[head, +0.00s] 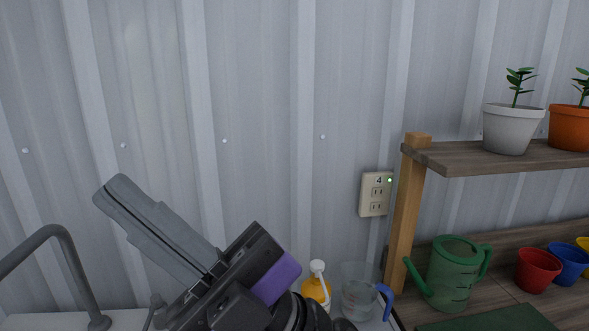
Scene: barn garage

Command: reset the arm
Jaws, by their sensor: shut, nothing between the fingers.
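My gripper (120,192) is in the lower left of the head view. Its long grey fingers lie together, shut and empty, pointing up and to the left. A purple band (276,279) shows on the wrist behind the fingers. The gripper is raised in front of the ribbed metal wall (255,110) and holds nothing. My arm below the wrist runs off the bottom edge of the picture.
A grey faucet (70,255) stands left of my gripper. A yellow bottle (316,289) and a clear jug (358,291) stand close right of my wrist. A wooden shelf (463,163) with potted plants and a green watering can (453,275) are farther right.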

